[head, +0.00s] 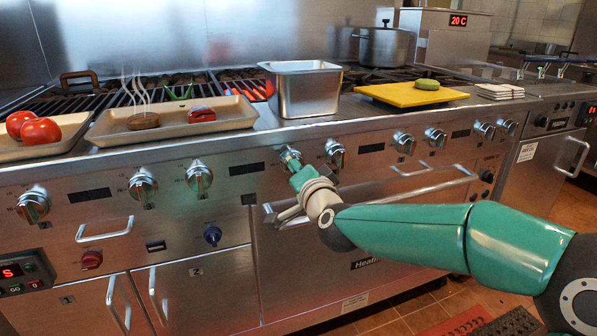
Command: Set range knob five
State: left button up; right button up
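A row of range knobs runs along the stove's steel front panel, among them a knob at the far left (33,204), a pair left of centre (142,185) and (199,176), and a knob (335,153) right of my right gripper. More knobs (404,142) follow to the right. My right gripper (291,158) is at the panel, with its tips at a knob that it mostly hides. I cannot tell whether the fingers are closed on it, or which knob is number five. My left gripper is not in view.
A steel pan (303,90), a tan tray (172,124) with a patty, a yellow board (411,94) and a pot (384,46) stand on the stove top. Oven handles (104,230) stick out below the knobs. Lower blue (212,235) and red (91,260) knobs sit underneath.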

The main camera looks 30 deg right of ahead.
jog(key=shift+d, duration=0.15)
jog(key=o, duration=1.2)
jog(key=shift+c, duration=0.2)
jog(key=shift+s, duration=0.15)
jog(key=v, duration=1.1)
jog(key=shift+s+a, duration=0.25)
jog(key=shift+s, duration=0.1)
